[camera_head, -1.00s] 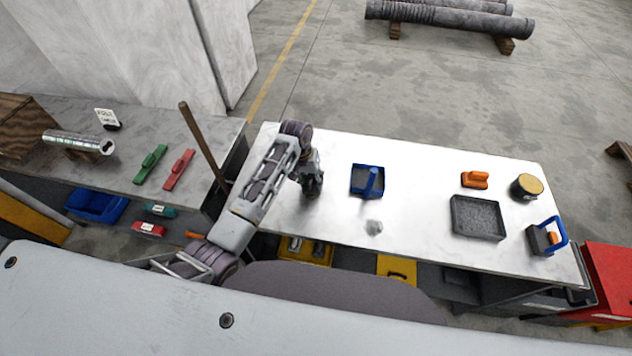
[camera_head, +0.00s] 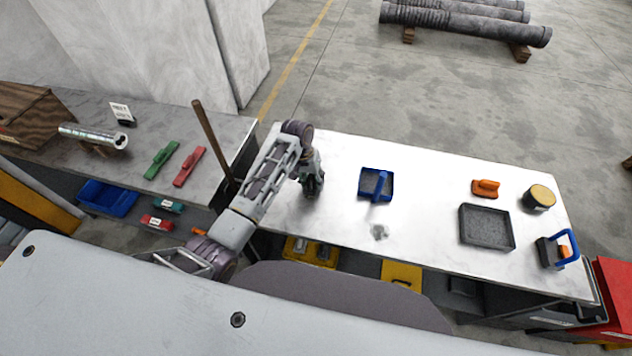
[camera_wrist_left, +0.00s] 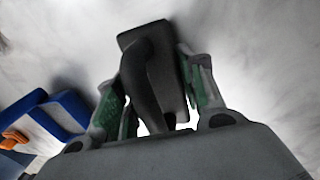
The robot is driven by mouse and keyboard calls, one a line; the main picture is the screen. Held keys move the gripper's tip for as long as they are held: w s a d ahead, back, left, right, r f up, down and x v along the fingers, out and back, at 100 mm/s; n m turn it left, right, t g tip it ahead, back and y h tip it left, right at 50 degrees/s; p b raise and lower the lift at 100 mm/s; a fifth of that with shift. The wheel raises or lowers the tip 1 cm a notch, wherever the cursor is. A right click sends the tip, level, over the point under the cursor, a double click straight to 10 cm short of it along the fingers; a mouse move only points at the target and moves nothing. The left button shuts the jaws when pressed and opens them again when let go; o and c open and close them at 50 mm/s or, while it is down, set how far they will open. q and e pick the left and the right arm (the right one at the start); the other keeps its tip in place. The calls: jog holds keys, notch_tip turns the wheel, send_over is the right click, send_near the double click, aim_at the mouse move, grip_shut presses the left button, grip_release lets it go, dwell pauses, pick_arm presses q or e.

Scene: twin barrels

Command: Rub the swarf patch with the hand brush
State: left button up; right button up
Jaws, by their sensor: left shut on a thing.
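My left gripper (camera_head: 312,185) is over the left part of the white bench top. In the left wrist view its green-padded fingers (camera_wrist_left: 165,95) are shut on the arched handle of a dark grey block, which I take to be the hand brush (camera_wrist_left: 178,62). In the head view the brush is mostly hidden under the gripper. I cannot tell whether it touches the bench. The swarf patch (camera_head: 379,232) is a small grey smudge near the bench's front edge, to the right of the gripper and apart from it. My right gripper is not in view.
A blue dustpan-like piece (camera_head: 376,185) lies between the gripper and a dark tray (camera_head: 486,227). An orange tool (camera_head: 486,188), a yellow-topped tin (camera_head: 539,197) and a blue-handled block (camera_head: 556,252) stand further right. The white bench (camera_head: 430,195) is clear around the patch.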

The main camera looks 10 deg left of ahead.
pick_arm(q)
jog(key=shift+a+f, duration=0.1)
jog(key=shift+a, duration=0.85)
jog(key=shift+r, duration=3.05)
jog(key=shift+r, duration=0.1)
jog(key=shift+r, duration=1.4)
